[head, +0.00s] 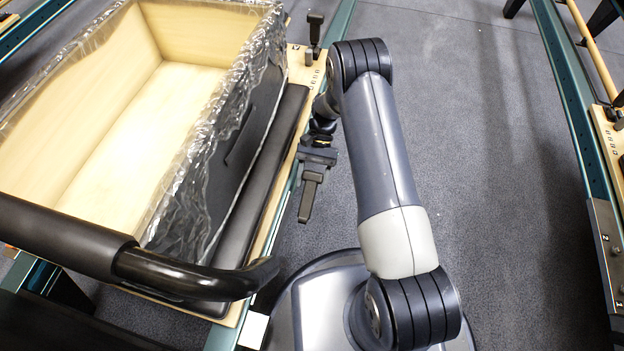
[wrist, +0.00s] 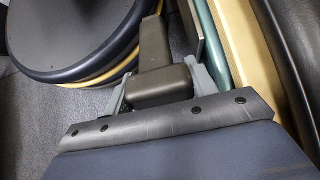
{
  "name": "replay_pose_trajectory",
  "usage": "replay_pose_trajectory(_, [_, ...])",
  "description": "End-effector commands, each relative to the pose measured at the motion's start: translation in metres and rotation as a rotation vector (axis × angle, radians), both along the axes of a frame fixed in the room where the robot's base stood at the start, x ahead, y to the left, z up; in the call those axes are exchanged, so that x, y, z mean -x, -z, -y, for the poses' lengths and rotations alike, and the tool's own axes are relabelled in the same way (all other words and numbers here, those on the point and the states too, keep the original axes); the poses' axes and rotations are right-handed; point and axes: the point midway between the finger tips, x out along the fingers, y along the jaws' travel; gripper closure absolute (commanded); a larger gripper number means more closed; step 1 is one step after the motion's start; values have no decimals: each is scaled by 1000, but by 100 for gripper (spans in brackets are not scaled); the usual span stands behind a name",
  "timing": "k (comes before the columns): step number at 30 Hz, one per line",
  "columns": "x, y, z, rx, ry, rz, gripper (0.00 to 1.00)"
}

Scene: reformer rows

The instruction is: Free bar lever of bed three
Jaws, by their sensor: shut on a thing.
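A dark grey bar lever (head: 309,197) stands at the near part of the left bed's side rail, its arm hanging out over the floor. My gripper (head: 317,157) is shut on its block-shaped upper end. In the wrist view the lever (wrist: 153,48) runs away from me, with its thick end (wrist: 160,86) between the two grey fingers. A second, similar lever (head: 314,32) stands upright farther along the same rail. I cannot read a bed number by the held lever.
A plastic-lined crate (head: 266,60) sits on the left bed, beside a black pad (head: 285,130). A black curved bar (head: 190,277) crosses the bed's near end. Another bed's green rail (head: 565,75) runs along the right.

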Motion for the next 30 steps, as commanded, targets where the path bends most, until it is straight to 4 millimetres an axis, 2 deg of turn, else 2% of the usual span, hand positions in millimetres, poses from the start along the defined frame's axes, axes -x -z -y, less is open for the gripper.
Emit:
replay_pose_trajectory(14, [-1,3,0,2,0,6,87])
replay_pose_trajectory(15, [-1,3,0,2,0,6,43])
replay_pose_trajectory(22, [-1,2,0,1,0,3,24])
replay_pose_trajectory(30, [-1,1,1,1,0,2,24])
